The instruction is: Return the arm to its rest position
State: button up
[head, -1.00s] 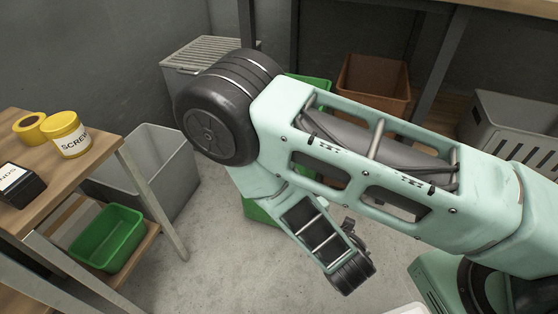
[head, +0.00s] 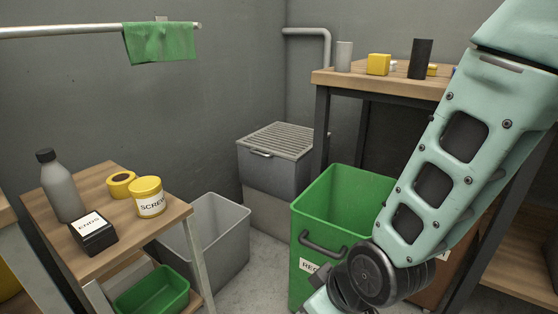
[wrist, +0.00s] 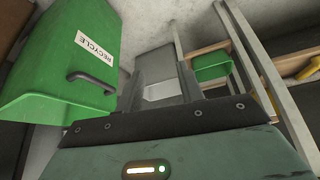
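My arm reaches down the right side of the head view, with its dark round joint in front of a green recycling bin (head: 345,195). My gripper is below the bottom edge of the head view. In the wrist view my gripper (wrist: 161,76) shows two dark fingers set apart with nothing between them, so it is open and empty. The green bin (wrist: 75,60), with its RECYCLE label and dark handle, is to the left of the fingers there. The gripper touches nothing that I can see.
A small wooden table (head: 100,215) at left carries a grey bottle (head: 62,190), a yellow tape roll (head: 121,184), a SCREWS tub (head: 147,197) and an ENDS box (head: 93,233). A grey bin (head: 215,240) stands beside it. A workbench (head: 385,84) is behind my arm.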

jog(key=s+d+r+m+g+h+p, duration=0.1)
jog(key=s+d+r+g+h, duration=0.25)
jog(key=s+d+r, duration=0.65)
notch_tip(320, 180, up, 34)
jog(key=a+p, duration=0.2)
jog(key=p, duration=3)
jog(key=shift+s+r, duration=0.15)
jog(key=shift+s, duration=0.3)
jog(key=shift+g+y, duration=0.25)
